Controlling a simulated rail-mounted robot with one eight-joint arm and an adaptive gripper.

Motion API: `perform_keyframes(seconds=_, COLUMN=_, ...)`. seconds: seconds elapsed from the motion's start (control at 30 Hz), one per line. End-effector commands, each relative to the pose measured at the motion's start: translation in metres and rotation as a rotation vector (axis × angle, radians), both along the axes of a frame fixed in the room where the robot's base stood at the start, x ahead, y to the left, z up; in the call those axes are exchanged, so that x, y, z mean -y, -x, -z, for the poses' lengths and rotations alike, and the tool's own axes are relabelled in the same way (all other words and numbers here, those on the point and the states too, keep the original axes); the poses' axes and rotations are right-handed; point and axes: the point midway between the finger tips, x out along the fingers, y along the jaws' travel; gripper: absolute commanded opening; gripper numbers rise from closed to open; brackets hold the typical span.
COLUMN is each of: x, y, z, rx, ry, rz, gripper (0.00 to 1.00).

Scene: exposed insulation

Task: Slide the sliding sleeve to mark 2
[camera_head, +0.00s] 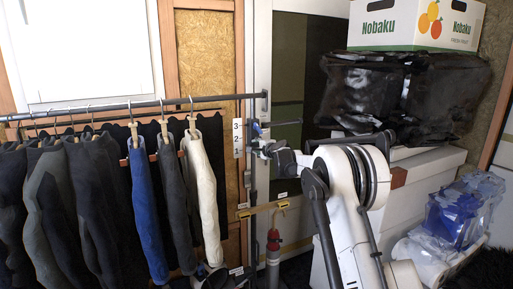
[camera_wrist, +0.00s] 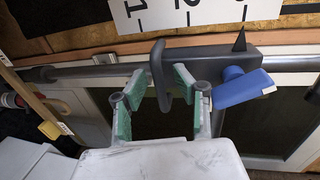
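The dark grey sliding sleeve (camera_wrist: 215,65) sits on a grey rail in the wrist view. It has a curved handle (camera_wrist: 161,75), a blue lever (camera_wrist: 241,88) and a black pointer (camera_wrist: 239,41). The white scale (camera_wrist: 205,12) carries 1, 2 and 3. The pointer is close to the tick at the right, that of mark 3. My gripper (camera_wrist: 163,84) is open, its green-padded fingers on either side of the handle with gaps showing. In the head view, the scale (camera_head: 238,138) stands upright with 3 at top; my gripper (camera_head: 264,148) is just right of it, partly hiding the sleeve.
Trousers (camera_head: 148,205) hang from a horizontal rod (camera_head: 130,106) left of the scale. Black bags (camera_head: 365,95), a Nobaku box (camera_head: 405,28) and blue bottles (camera_head: 460,215) are at the right.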

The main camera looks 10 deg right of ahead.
Motion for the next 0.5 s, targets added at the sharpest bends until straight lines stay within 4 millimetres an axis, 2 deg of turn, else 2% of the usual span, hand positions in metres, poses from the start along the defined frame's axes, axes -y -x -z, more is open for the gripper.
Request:
perform_keyframes(seconds=0.23, x=-0.0002, y=-0.0003, z=0.0003, rx=0.0, ry=0.0, rz=0.0, gripper=0.28)
perform_keyframes(seconds=0.43, x=-0.0002, y=-0.0002, z=0.0003, rx=0.0, ry=0.0, rz=0.0, gripper=0.02)
perform_keyframes(seconds=0.5, x=-0.0002, y=-0.0002, z=0.0003, rx=0.0, ry=0.0, rz=0.0, gripper=0.0)
